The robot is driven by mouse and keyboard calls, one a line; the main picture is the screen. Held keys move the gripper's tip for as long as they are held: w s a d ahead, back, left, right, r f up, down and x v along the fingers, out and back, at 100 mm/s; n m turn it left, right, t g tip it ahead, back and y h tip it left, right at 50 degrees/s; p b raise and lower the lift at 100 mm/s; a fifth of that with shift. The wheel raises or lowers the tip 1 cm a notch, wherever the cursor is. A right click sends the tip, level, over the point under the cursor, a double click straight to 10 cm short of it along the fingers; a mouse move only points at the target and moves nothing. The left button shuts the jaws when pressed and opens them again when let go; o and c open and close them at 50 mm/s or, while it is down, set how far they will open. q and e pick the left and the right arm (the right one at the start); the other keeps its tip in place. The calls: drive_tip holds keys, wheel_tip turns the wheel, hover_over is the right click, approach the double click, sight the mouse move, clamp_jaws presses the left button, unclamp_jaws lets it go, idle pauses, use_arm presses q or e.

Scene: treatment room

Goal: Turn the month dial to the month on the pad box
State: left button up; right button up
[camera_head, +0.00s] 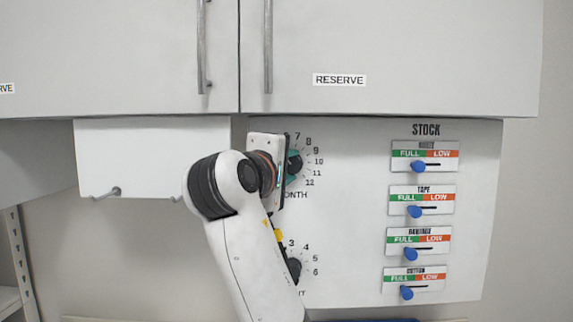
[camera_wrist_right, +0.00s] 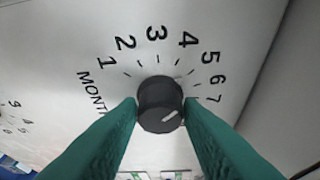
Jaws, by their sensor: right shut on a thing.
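The month dial (camera_head: 296,163) is a dark round knob on the white wall panel, ringed by numbers, with MONTH printed beside it. My right gripper (camera_head: 287,168) is at the dial from the left and hides its left side and lower numbers. In the wrist view, the two green fingers (camera_wrist_right: 161,112) are shut on the month dial (camera_wrist_right: 158,96), one on each side. A white mark on the knob's face points to the right and slightly up, roughly toward 6 or 7; I cannot tell exactly. The pad box is not seen. My left gripper is not in view.
A second dial (camera_head: 293,268) sits below, partly behind my right arm. Several blue sliders, such as the top one (camera_head: 418,166), are under STOCK at the right. A cabinet (camera_head: 400,50) marked RESERVE overhangs the panel. A white board (camera_head: 150,155) is at the left.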

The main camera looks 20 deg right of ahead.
drive_tip(key=shift+m, duration=0.4)
drive_tip(key=o, duration=1)
drive_tip(key=shift+c, duration=0.2)
